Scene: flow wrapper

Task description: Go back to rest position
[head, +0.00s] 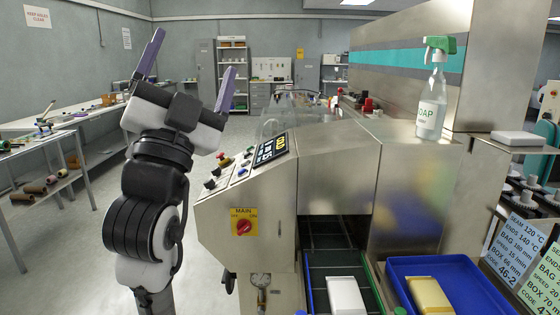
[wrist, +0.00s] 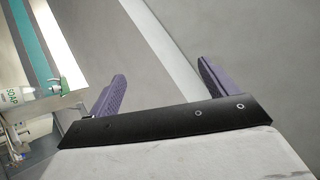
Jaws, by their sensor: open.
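My gripper (head: 190,72) is raised at the left of the head view, to the left of the flow wrapper (head: 330,155). Its two purple fingers point up and stand wide apart, with nothing between them. In the wrist view my gripper (wrist: 163,88) is also open and empty, with grey wall behind the fingers. The machine's control panel (head: 235,168) with its buttons and small display is to the right of my arm. A red MAIN switch (head: 244,227) is on its front face.
A soap spray bottle (head: 432,95) stands on the machine top. A white pack (head: 346,295) lies on the conveyor and a yellow pack (head: 428,295) in a blue tray (head: 480,288). A workbench (head: 85,118) with a lower shelf is at the left. Open floor lies behind my arm.

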